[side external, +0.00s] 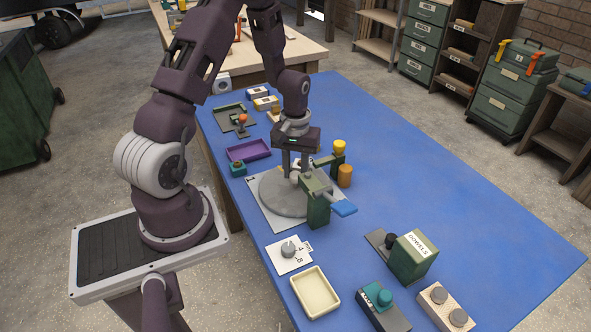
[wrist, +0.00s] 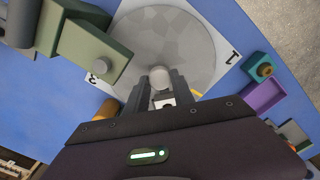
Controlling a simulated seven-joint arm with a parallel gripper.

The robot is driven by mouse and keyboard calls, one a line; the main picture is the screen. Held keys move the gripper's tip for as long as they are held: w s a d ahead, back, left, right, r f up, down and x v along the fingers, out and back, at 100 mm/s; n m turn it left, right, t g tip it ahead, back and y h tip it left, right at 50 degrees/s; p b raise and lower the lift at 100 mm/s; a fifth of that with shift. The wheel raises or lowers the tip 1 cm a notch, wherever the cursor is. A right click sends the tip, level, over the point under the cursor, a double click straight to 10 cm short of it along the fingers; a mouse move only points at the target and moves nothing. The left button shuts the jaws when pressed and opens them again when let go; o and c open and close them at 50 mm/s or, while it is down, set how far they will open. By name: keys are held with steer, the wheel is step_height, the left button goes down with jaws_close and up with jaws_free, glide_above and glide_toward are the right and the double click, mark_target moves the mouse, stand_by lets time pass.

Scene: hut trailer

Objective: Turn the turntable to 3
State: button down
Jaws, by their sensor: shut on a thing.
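The turntable is a round grey disc (side external: 278,203) on a white plate (side external: 262,214) with printed numbers. A pale round peg (wrist: 160,76) stands near the disc's edge. My gripper (wrist: 159,92) is shut on this peg, with a finger on each side. In the side view my gripper (side external: 296,176) reaches down over the disc, and the peg is mostly hidden.
Yellow (side external: 339,147) and orange (side external: 345,176) cylinders stand behind. The table's right side is clear.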

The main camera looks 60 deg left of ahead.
steer(key=shift+w+m, duration=0.1)
steer(key=shift+m, duration=13.1)
steer(key=shift+d+m, duration=0.1)
steer(key=shift+m, duration=0.7)
steer(key=c, duration=1.1)
jaws_free()
